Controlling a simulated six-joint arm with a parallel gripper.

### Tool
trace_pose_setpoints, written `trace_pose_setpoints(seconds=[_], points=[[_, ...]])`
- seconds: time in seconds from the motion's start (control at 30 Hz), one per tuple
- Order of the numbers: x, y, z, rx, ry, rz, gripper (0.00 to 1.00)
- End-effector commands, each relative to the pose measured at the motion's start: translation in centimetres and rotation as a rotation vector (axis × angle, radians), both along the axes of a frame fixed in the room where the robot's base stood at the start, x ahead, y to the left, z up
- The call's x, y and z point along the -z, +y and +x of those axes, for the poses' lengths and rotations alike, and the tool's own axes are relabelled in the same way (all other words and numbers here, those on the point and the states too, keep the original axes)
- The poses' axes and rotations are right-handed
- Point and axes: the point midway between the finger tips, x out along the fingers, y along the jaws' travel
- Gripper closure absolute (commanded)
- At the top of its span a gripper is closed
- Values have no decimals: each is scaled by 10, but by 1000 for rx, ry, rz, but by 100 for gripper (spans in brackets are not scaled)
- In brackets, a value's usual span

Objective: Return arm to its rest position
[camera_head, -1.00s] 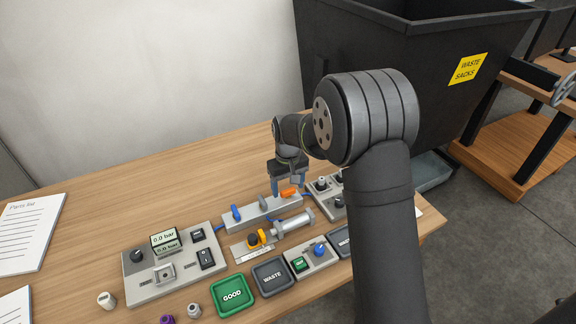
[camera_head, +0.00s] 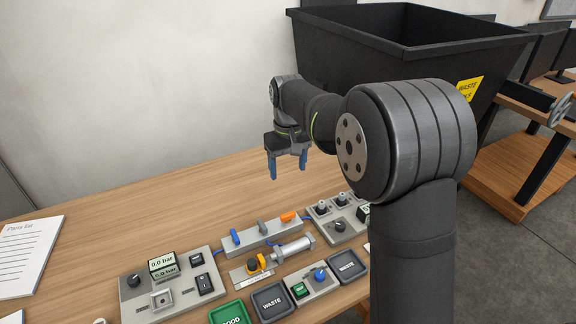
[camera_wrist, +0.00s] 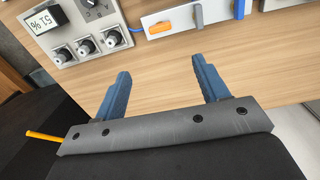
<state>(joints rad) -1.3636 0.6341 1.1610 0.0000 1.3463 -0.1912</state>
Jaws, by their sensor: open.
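My gripper (camera_head: 288,165) hangs in the air above the wooden table, behind the grey valve manifold. Its two blue fingers point down and stand apart, with nothing between them. The wrist view also shows the open gripper (camera_wrist: 163,85) with bare wood between and beyond the fingertips. The valve manifold (camera_head: 262,239) lies below and carries blue, grey and orange levers. The orange lever (camera_head: 289,217) also shows at the top of the wrist view (camera_wrist: 160,28), apart from the fingers.
A black waste bin (camera_head: 400,75) stands behind the table. The table's back left (camera_head: 130,200) is clear.

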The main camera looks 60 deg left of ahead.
Motion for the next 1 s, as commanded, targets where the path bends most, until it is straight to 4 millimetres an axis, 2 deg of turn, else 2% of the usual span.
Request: trace_pose_setpoints(seconds=[0.63, 0.77, 1.0], points=[[6, 0, 0, 0, 0, -1, 33], [22, 0, 0, 0, 1, -3, 33], [69, 0, 0, -1, 1, -5, 33]])
